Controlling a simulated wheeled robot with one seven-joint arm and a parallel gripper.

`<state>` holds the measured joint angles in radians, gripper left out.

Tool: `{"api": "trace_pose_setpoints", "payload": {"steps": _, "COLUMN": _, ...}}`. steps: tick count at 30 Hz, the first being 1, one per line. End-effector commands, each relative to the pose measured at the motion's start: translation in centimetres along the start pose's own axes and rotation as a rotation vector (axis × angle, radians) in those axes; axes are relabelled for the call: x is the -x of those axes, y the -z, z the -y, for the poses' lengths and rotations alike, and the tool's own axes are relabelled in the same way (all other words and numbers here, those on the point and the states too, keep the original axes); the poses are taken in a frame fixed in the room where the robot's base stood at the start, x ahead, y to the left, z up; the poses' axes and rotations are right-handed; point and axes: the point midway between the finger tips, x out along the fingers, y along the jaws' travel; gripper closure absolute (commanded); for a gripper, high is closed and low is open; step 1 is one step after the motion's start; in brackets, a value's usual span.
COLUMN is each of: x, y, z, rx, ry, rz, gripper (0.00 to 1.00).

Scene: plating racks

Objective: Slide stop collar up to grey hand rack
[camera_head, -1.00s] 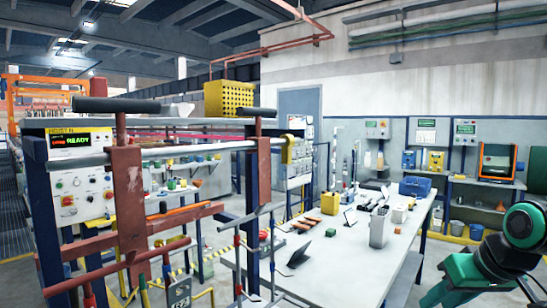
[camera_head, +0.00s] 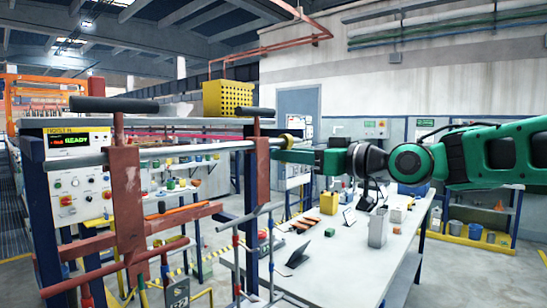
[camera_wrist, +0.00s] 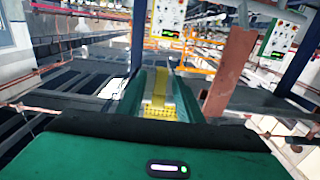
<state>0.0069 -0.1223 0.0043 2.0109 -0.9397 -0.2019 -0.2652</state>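The yellow stop collar (camera_head: 289,140) is on the grey horizontal bar (camera_head: 190,149), just right of the nearer-right hand rack (camera_head: 262,165). This rack has a red-brown plate, a black handle and grey prongs below. Another red-brown rack (camera_head: 128,200) hangs further left on the bar. My gripper (camera_head: 284,157) is at the collar, its fingers covering the collar's lower part. In the wrist view, a yellow strip (camera_wrist: 162,82) shows between my green fingers; whether they press on it is unclear. The bar's right end is hidden behind my gripper.
A yellow perforated box (camera_head: 228,98) stands behind the bar. A control panel (camera_head: 80,185) is at the left. Below my arm, a white table (camera_head: 330,265) holds a dark stand (camera_head: 298,256), a grey container (camera_head: 378,230) and several small items.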

Motion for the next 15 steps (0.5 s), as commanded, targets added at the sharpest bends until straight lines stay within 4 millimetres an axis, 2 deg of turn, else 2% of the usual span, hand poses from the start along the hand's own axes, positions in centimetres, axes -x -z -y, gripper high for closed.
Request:
{"api": "trace_pose_setpoints", "payload": {"steps": 3, "x": -2.1, "y": -0.1, "z": 0.1, "rx": 0.000, "ry": 0.003, "rz": 0.002, "gripper": 0.67}}
{"api": "trace_pose_setpoints", "payload": {"steps": 7, "x": -3.8, "y": 0.0, "z": 0.0, "rx": -0.001, "ry": 0.001, "rz": 0.001, "gripper": 0.67}}
{"api": "trace_pose_setpoints", "payload": {"steps": 15, "x": -5.4, "y": 0.0, "z": 0.0, "rx": 0.000, "ry": 0.000, "rz": 0.001, "gripper": 0.67}}
